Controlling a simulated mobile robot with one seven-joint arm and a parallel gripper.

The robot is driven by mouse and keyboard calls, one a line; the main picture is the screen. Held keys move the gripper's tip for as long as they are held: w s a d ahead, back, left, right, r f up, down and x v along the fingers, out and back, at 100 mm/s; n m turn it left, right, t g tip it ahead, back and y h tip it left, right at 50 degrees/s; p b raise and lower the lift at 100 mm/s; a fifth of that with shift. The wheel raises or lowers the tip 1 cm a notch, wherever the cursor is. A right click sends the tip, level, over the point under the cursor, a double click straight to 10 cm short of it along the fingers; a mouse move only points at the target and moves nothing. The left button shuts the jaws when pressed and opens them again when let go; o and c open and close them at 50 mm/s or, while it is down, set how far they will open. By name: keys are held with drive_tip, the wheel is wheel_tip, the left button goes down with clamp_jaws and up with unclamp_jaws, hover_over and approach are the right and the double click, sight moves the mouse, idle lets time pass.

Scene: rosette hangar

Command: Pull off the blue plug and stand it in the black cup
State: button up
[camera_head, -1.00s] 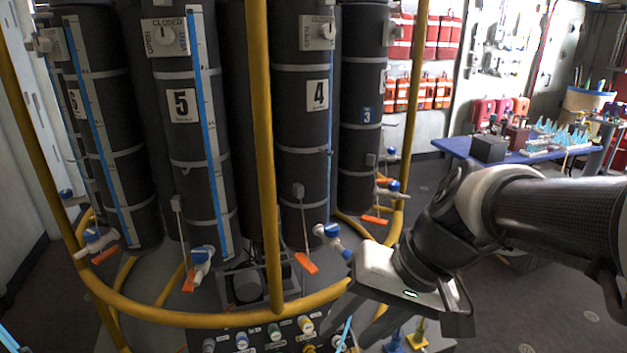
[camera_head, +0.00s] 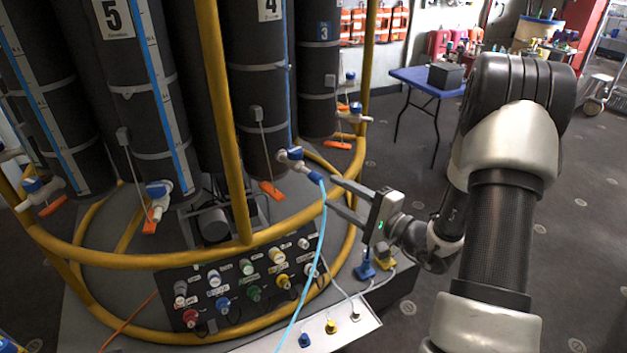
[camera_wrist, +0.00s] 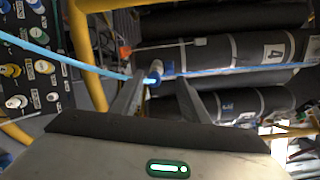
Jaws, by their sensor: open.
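A blue plug-like end piece (camera_head: 315,177) sits on the white valve outlet below cylinder 4, with a light-blue hose (camera_head: 322,225) hanging beside it. In the wrist view the blue piece (camera_wrist: 152,78) shows between my fingertips, near the left one. My gripper (camera_head: 331,191) is open, its two fingers pointing left toward the outlet. I cannot tell if a finger touches the blue piece. I cannot make out a black cup for certain; a dark round body (camera_head: 213,224) stands in a frame at the base of the cylinders.
A yellow rail (camera_head: 150,258) curves in front of the cylinders. Below it is a black panel (camera_head: 240,285) with several coloured plugs. Blue and yellow fittings (camera_head: 365,268) stand on the platform right of it. A blue table (camera_head: 415,80) with a black box (camera_head: 446,76) stands behind.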

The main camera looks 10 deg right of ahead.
sight(321, 181)
drive_tip(key=shift+w+d+f+m+t+h, duration=0.2)
drive_tip(key=shift+d+f+m+h, duration=0.05)
drive_tip(key=shift+d+f, duration=0.25)
drive_tip(key=shift+w+d+f+m+t+h, duration=0.15)
drive_tip(key=shift+d+f+m+t+h, duration=0.15)
drive_tip(key=shift+d, duration=0.2)
drive_tip(key=x, duration=0.8)
drive_tip(key=shift+f, duration=0.15)
drive_tip(key=shift+w+a+b, duration=0.35)
drive_tip(key=shift+w+b, duration=0.05)
drive_tip(key=shift+b, duration=0.8)
idle(0.4)
clamp_jaws()
